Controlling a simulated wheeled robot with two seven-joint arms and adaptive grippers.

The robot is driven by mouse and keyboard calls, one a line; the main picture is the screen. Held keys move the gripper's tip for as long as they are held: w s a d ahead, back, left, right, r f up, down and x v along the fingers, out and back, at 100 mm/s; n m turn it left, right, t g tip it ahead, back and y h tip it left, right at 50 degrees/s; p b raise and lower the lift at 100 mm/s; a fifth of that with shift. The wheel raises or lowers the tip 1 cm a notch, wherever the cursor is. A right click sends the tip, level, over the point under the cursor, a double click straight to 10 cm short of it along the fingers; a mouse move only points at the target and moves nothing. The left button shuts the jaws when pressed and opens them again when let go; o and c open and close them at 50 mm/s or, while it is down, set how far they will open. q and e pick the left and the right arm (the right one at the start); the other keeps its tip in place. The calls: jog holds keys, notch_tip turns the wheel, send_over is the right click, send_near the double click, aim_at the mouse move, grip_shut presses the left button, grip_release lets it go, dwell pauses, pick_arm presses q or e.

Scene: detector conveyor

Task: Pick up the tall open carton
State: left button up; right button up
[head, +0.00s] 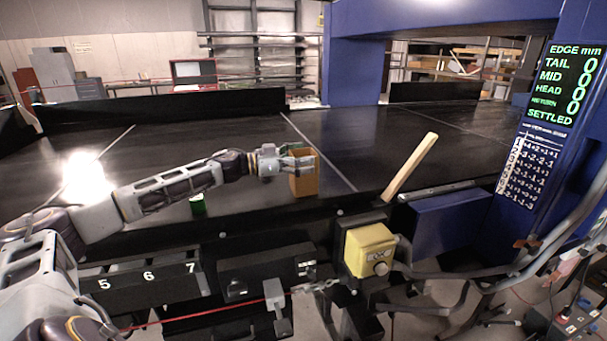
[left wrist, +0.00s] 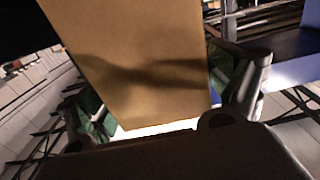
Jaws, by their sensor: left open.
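The tall open carton (head: 309,181) is an orange-brown box standing upright on the black conveyor in the head view. My left gripper (head: 298,161) reaches it from the left, with its fingers at the carton's upper part. In the left wrist view the carton (left wrist: 140,65) fills the middle as a plain tan face, between the two green-padded fingers of my left gripper (left wrist: 165,115). The fingers are open around it; whether either pad touches it cannot be told. The carton's inside is hidden. My right gripper is out of view.
A small green can (head: 198,205) stands on the belt left of the carton. A yellow control box (head: 369,249) is mounted at the front edge. A blue frame (head: 350,65) spans the belt at the right.

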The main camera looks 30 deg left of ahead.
pick_arm(q)
jog(key=shift+c, duration=0.4)
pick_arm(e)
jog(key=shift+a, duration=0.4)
pick_arm(q)
jog(key=c, duration=1.3)
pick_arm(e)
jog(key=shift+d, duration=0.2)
pick_arm(q)
jog(key=shift+r, duration=0.15)
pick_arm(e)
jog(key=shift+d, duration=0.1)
pick_arm(q)
jog(key=shift+r, duration=1.1)
jog(key=shift+r+p, duration=2.4)
jog(key=shift+r, duration=5.4)
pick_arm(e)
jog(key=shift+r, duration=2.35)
pick_arm(q)
jog(key=shift+f, duration=0.15)
